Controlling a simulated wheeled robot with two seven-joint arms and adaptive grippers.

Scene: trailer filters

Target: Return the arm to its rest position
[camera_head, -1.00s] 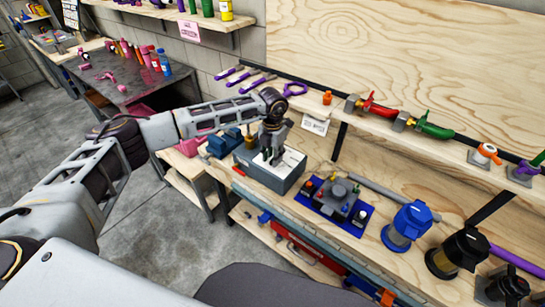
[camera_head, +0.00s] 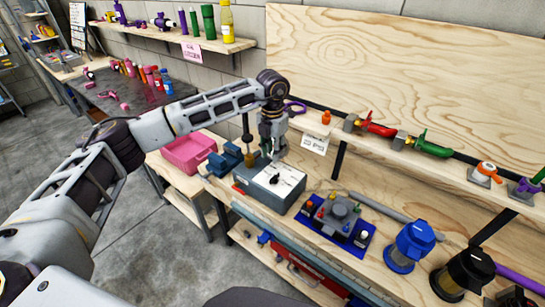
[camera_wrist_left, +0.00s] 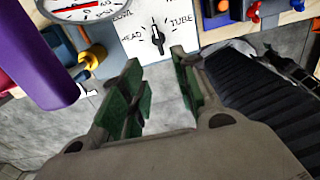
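My left arm reaches in from the left in the head view. Its gripper (camera_head: 272,150) hangs pointing down above the back edge of the grey box with the white panel (camera_head: 270,182). In the left wrist view my left gripper (camera_wrist_left: 155,75) has its two green-padded fingers apart with nothing between them. The box's white panel (camera_wrist_left: 128,30) shows beyond the fingertips, with a black knob (camera_wrist_left: 157,38) between the words HEAD and TUBE, and a gauge (camera_wrist_left: 82,8). My right gripper is not in view.
A blue vise (camera_head: 225,160) and a pink bin (camera_head: 188,152) stand left of the box. A blue tray with a grey fixture (camera_head: 338,215), a blue-topped canister (camera_head: 408,245) and a black-topped canister (camera_head: 462,275) stand right. A shelf with red and green valves (camera_head: 430,145) runs behind.

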